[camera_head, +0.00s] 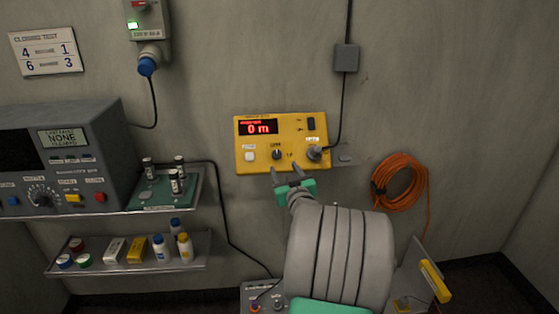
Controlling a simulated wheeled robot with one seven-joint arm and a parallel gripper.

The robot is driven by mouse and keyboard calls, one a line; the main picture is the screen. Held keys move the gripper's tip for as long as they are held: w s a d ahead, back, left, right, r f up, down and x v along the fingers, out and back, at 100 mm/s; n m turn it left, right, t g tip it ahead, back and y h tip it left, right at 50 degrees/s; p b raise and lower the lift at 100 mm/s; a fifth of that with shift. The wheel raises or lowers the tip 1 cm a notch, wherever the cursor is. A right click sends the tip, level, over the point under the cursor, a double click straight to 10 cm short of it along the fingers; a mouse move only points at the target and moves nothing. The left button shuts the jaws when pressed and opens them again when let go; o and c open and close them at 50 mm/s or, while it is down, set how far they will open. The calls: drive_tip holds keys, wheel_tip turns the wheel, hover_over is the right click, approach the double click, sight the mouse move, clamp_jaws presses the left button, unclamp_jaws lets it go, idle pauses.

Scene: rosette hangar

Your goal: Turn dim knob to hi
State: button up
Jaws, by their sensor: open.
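A yellow control box (245,162) is mounted on the wall at the middle of the view. A red display (259,128) on it reads "0 m". A small dark knob (277,154) sits at the lower middle of the box, under a small label that looks like "DIM". Which way its pointer faces is too small to tell. My gripper (287,173) is open, its two fingers pointing up at the lower edge of the box, just below and right of the knob. No contact with the knob shows.
On the box are a white button (250,156), a dark switch (311,124) and a cable plug (314,153). An orange coiled cable (400,182) hangs at right. Left are a grey console (70,130) and a shelf (190,262) with bottles. The wall above the box is mostly clear.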

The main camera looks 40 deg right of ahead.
sight(278, 156)
drive_tip(key=p+x, duration=0.2)
drive_tip(key=x, duration=0.5)
drive_tip(key=shift+w+r, duration=0.1)
drive_tip(key=shift+w, duration=0.2)
clamp_jaws()
